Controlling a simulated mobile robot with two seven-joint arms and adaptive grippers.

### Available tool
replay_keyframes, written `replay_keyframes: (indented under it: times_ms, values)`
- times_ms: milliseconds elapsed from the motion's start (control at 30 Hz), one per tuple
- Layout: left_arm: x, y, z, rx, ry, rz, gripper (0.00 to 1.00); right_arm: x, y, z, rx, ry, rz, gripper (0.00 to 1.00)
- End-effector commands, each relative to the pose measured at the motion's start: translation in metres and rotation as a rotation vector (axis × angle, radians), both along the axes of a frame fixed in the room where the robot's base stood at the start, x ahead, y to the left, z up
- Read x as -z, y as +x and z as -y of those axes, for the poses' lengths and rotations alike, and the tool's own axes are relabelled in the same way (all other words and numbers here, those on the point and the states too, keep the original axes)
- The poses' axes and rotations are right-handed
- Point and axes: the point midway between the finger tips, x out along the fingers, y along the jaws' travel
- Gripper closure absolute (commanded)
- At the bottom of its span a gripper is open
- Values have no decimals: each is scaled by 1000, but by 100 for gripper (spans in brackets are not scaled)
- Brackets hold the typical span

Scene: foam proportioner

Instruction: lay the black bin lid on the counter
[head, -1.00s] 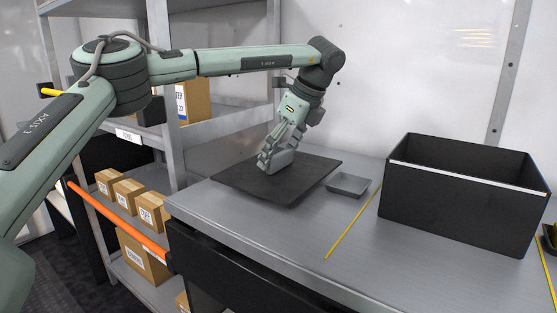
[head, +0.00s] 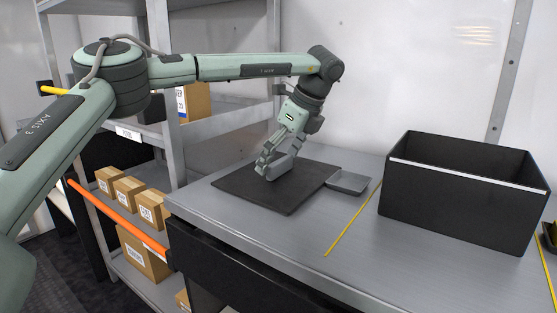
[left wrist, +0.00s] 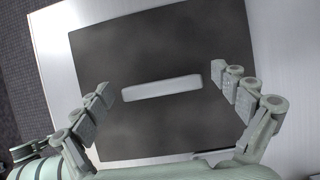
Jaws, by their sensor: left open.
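The black bin lid (head: 285,202) lies on the left part of the grey counter (head: 300,240). It shows as a dark rectangle in the left wrist view (left wrist: 150,50), with a pale grey bar handle (left wrist: 162,88) across its middle. My left gripper (head: 272,172) is low over the lid, at the handle. In the left wrist view its fingers (left wrist: 162,95) are spread wide, one set on each side of the handle, with gaps at both ends. The open black bin (head: 455,205) stands on the counter to the right. My right gripper is not in view.
A small grey tray (head: 349,183) sits against or very near the lid's right corner; I cannot tell whether they touch. A yellow line (head: 352,220) runs between lid and bin. Shelves with cardboard boxes (head: 130,192) stand at left. The counter's front is clear.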

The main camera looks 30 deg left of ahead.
Motion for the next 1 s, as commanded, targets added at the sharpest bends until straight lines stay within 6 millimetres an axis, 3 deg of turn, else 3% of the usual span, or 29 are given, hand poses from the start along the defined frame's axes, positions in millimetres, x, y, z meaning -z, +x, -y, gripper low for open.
replay_keyframes:
  times_ms: [167,600,800,1000]
  values:
    - [-13,0,6,1,-1,4,2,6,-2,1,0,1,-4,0]
    - [-92,-5,44,2,-1,1,2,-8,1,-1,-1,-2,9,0]
    - [-108,-7,51,2,0,-1,2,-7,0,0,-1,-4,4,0]
    - [-110,-7,52,0,-1,-1,2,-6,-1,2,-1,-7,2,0]
